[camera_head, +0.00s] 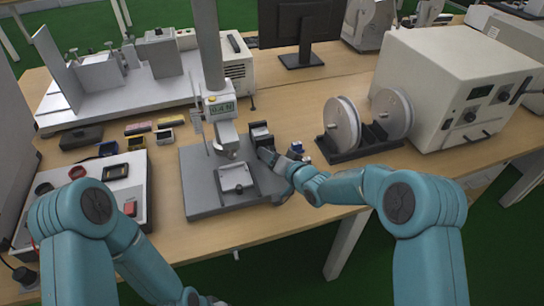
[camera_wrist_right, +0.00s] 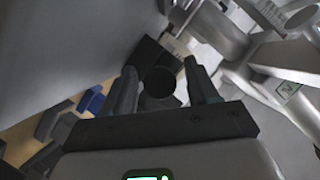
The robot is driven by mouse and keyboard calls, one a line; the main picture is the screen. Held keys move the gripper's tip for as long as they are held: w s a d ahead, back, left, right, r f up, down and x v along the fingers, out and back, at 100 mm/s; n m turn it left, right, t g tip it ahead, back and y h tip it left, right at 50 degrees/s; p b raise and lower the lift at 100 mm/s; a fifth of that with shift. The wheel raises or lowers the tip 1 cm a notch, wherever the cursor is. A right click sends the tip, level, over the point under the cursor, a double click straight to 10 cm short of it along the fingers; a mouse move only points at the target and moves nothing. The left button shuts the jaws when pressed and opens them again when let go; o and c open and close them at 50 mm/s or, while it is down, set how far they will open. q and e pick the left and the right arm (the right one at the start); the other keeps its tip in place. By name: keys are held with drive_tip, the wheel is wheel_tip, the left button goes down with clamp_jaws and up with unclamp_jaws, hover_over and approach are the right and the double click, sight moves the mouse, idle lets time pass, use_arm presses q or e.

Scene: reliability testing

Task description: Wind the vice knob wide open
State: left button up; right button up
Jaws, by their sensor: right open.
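The vice knob (camera_wrist_right: 160,81) is a dark round end face in the right wrist view, seated against a dark block. My right gripper (camera_wrist_right: 163,88) is open, with one finger on each side of the knob; whether they touch it I cannot tell. In the head view my right gripper (camera_head: 270,157) is at the right side of the test stand's grey base plate (camera_head: 204,195), beside a dark block (camera_head: 260,134). The knob is hidden there. A pale clamp-like fixture (camera_head: 236,178) sits on the plate. My left arm runs off the bottom edge, its gripper out of frame.
The stand's column and gauge head (camera_head: 220,104) rise left of my right gripper. A two-reel holder (camera_head: 350,146) and a large beige instrument (camera_head: 440,65) stand to the right. Bare table shows in front of the reels.

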drive_tip(key=c, duration=1)
drive_tip(key=shift+a+f+b, duration=0.1)
drive_tip(key=shift+f+b, duration=0.05)
drive_tip(key=shift+b, duration=0.55)
drive_tip(key=shift+c, duration=0.2)
drive_tip(key=n+h+b, duration=0.2)
drive_tip(key=b, duration=0.3)
drive_tip(key=shift+n+b, duration=0.3)
drive_tip(key=shift+n, duration=0.4)
drive_tip(key=shift+r+n+h, duration=0.3)
drive_tip(key=shift+r+h, duration=0.05)
drive_tip(key=shift+h, duration=0.15)
drive_tip(key=n+h+p, duration=0.1)
drive_tip(key=n+p, duration=0.1)
drive_tip(key=p, duration=0.3)
drive_tip(key=shift+r, duration=0.15)
drive_tip(key=shift+f+n+t+h+p, duration=0.2)
drive_tip(key=shift+n+t+h+p, duration=0.4)
drive_tip(key=shift+p, duration=0.5)
